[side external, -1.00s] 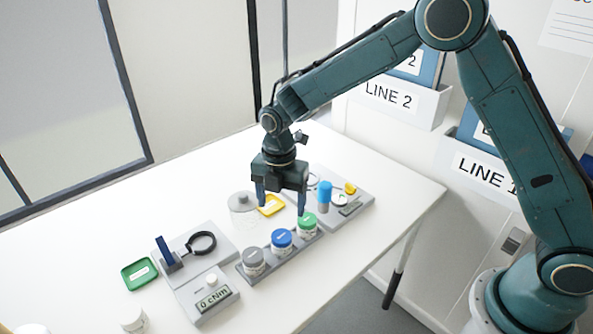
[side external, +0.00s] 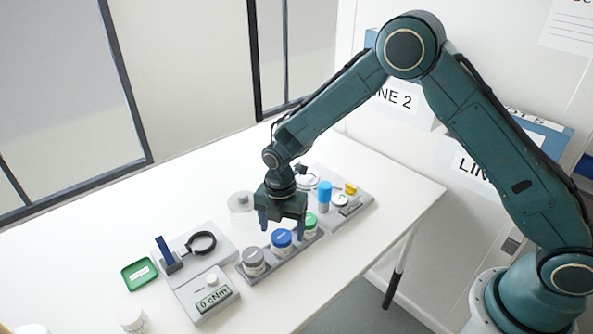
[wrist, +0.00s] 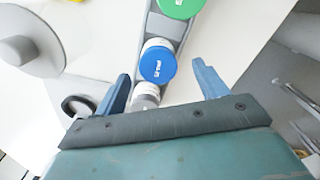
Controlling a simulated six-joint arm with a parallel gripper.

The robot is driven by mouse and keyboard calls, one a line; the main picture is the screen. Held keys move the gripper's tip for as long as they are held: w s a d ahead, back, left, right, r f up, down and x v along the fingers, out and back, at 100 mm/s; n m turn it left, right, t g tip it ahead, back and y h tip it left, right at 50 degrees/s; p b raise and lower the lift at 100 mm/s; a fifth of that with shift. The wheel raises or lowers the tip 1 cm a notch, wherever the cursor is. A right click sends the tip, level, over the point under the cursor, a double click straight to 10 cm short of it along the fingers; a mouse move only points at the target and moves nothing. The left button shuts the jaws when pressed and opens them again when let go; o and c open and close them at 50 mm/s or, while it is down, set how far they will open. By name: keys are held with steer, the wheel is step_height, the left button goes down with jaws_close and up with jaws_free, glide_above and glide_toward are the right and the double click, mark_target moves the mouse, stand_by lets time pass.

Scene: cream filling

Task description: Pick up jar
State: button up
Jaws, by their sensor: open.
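Three jars stand in a row in a grey rack (side external: 284,266): one with a grey lid (side external: 254,256), one with a blue lid (side external: 281,238) and one with a green lid (side external: 309,220). My gripper (side external: 281,228) is open and empty, low over the rack, with its fingers at about the blue jar's place; I cannot tell if they reach down beside it. In the wrist view, the blue lid (wrist: 157,65) lies between and a little beyond the fingertips. The green lid (wrist: 181,5) is further off, and the grey-lidded jar (wrist: 147,92) is partly hidden by my gripper.
Left of the rack is a torque device (side external: 213,298) reading 0 cNm, with a black ring holder (side external: 202,243). A green tray (side external: 139,274) lies further left. Behind the rack are a clear container (side external: 241,203) and a scale (side external: 350,207) with a blue-capped cylinder (side external: 324,196).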

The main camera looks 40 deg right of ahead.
mark_target(281, 235)
steer(key=shift+w+f, duration=0.15)
steer(key=shift+f, duration=2.15)
steer(key=c, duration=1.1)
